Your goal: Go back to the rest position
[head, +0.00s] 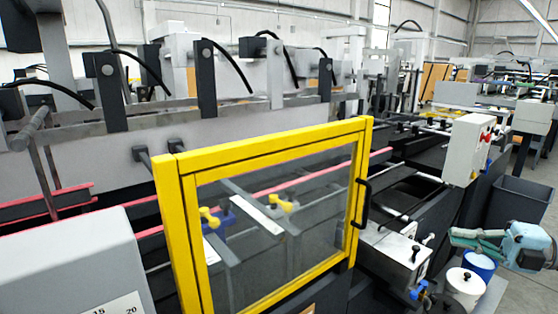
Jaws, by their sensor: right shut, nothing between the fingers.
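My right gripper (456,237) reaches in from the right edge, its fingers pointing left and shut with nothing between them. It is above the white lidded bucket and the blue container, to the right of the machine and apart from the yellow-framed guard door (262,148). The door looks closed, with a clear pane and a black handle (362,203) on its right side. My left gripper is not in view.
The folder gluer with its grey beam (80,155) fills the left and middle. A control box (466,150) with red buttons stands right of the door. The white bucket (463,288), blue container (481,264) and dark bin (520,203) are near my right arm. Floor shows at the far right.

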